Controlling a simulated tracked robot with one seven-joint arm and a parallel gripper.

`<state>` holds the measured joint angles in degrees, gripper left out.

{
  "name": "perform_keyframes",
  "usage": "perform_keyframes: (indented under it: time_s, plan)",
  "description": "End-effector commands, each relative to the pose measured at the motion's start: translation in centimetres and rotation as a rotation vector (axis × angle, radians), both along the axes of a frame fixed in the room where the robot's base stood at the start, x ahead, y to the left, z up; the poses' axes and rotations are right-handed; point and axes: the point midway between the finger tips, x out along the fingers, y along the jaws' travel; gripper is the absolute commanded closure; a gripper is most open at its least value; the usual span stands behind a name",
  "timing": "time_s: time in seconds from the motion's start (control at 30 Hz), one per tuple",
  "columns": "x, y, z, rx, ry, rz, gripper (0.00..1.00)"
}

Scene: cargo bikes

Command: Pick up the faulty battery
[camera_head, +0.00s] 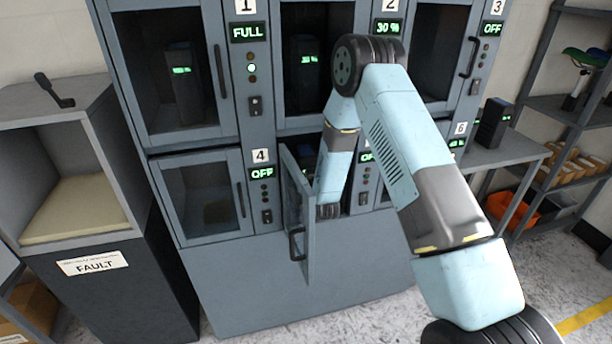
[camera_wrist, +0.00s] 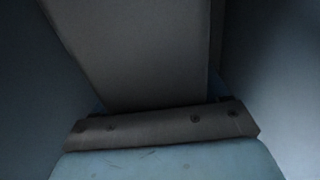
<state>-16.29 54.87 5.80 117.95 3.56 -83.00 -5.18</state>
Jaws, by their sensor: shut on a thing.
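The lower middle locker bay has its door (camera_head: 298,222) swung open toward me. My arm reaches down into this bay, and its wrist end hides most of the opening. In the head view my gripper is hidden inside the bay. In the wrist view my gripper (camera_wrist: 160,112) shows dimly at the bottom, shut on a large, plain dark grey slab, the battery (camera_wrist: 140,55), which fills the middle of the view. The battery's display and label do not show, and the fingertips are hard to make out.
The open door stands close left of my wrist. Dark batteries sit behind closed doors in bay 1 (camera_head: 180,85) and bay 2 (camera_head: 306,75). Another battery (camera_head: 492,122) stands on the right-hand table (camera_head: 505,152). A cabinet labelled FAULT (camera_head: 95,262) with an open, padded shelf stands left.

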Motion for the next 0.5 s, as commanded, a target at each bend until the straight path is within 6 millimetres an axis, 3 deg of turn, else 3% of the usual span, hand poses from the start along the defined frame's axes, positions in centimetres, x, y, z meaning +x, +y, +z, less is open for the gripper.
perform_keyframes:
  time_s: [0.33,0.5]
  plan:
    - [0.01,-0.1,-0.02,0.0,0.0,-0.001,1.0]
    - [0.11,-0.08,0.21,0.001,-0.005,-0.002,1.0]
